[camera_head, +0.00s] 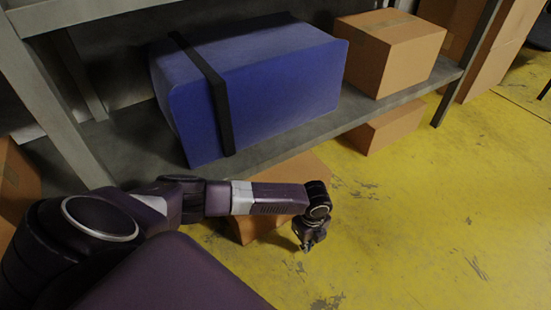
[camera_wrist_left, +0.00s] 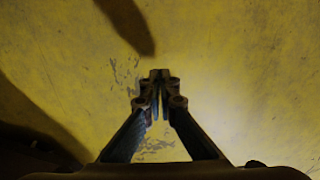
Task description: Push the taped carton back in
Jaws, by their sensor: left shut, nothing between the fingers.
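One brown carton (camera_head: 290,174) lies on the floor under the shelf's front edge and sticks out into the aisle. My left arm crosses in front of it and hides its middle; I cannot make out tape on it. Another carton (camera_head: 415,55) stands on the shelf at the right, with a tape strip faintly showing on its top. My left gripper (camera_head: 308,246) points down over the floor, just right of the sticking-out carton. In the left wrist view the gripper (camera_wrist_left: 158,82) is shut and empty, with only yellow floor beyond. My right gripper is not in view.
A large blue box (camera_head: 275,95) with a black strap sits on the grey shelf (camera_head: 135,145). Another carton (camera_head: 388,128) lies partly under the shelf further right. More cartons stand at the far right and left edge. The yellow floor (camera_head: 430,220) at right is clear.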

